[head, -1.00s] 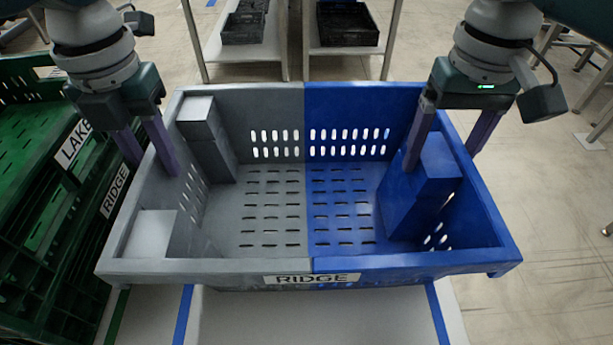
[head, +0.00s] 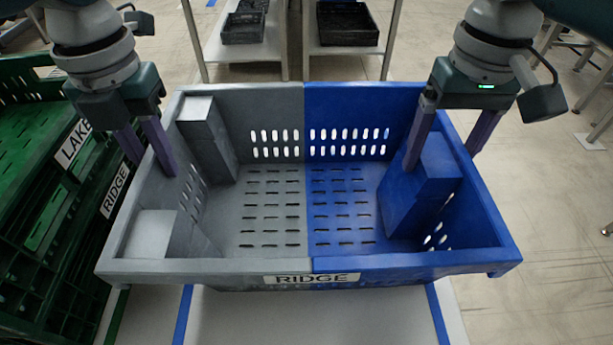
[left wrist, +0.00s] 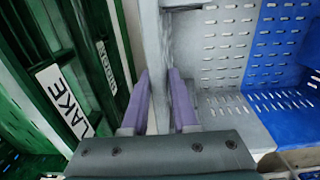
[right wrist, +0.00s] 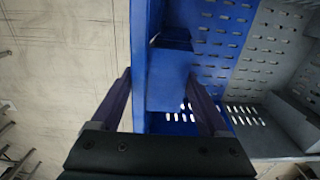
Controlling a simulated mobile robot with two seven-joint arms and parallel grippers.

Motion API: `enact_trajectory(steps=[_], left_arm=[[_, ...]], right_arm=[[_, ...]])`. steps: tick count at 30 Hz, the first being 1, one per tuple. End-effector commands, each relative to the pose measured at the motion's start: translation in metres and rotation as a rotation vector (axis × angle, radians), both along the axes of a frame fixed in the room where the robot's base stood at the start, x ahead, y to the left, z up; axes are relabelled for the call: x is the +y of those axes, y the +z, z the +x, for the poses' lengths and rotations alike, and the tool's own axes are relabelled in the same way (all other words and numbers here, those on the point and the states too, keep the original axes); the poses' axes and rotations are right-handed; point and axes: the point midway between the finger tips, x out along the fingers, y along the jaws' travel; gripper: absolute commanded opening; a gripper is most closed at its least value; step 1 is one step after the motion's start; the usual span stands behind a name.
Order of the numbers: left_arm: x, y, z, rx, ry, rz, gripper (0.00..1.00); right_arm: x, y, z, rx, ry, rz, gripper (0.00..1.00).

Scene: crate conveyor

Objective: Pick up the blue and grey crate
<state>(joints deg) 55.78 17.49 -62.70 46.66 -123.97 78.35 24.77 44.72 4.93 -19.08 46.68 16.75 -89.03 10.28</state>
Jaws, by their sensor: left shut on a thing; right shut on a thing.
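The blue and grey crate (head: 306,264) fills the middle of the head view, its left half grey and its right half blue, with a RIDGE label on the near side. It is empty and looks level. My left gripper (head: 150,168) is shut on its grey left end wall, one finger outside and one inside; the wall also shows between the fingers in the left wrist view (left wrist: 158,85). My right gripper (head: 440,162) has its fingers astride the blue right end wall, which also shows in the right wrist view (right wrist: 141,60). The underside of the crate is hidden.
Green crates (head: 40,190) labelled LAKE and RIDGE are stacked close beside the crate on the left. A pale surface with blue stripes (head: 310,318) lies below the near side. Shelves with black crates (head: 342,25) stand at the back. Open floor (head: 540,230) lies to the right.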

Motion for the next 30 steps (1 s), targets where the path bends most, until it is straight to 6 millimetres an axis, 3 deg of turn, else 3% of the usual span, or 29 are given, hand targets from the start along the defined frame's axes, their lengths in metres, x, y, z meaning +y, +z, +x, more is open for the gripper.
enact_trajectory(steps=[7,18,30], left_arm=[[0.0,0.011,0.001,-0.002,0.0,0.002,0.0],[0.0,0.049,0.0,-0.001,-0.001,0.002,0.0],[0.0,0.05,0.0,-0.001,-0.001,0.002,0.0]], right_arm=[[-0.001,0.011,0.0,-0.001,-0.001,-0.003,0.0],[-0.001,0.049,0.0,0.0,0.0,-0.004,0.0],[-0.001,0.05,0.0,0.0,0.0,-0.005,0.0]])
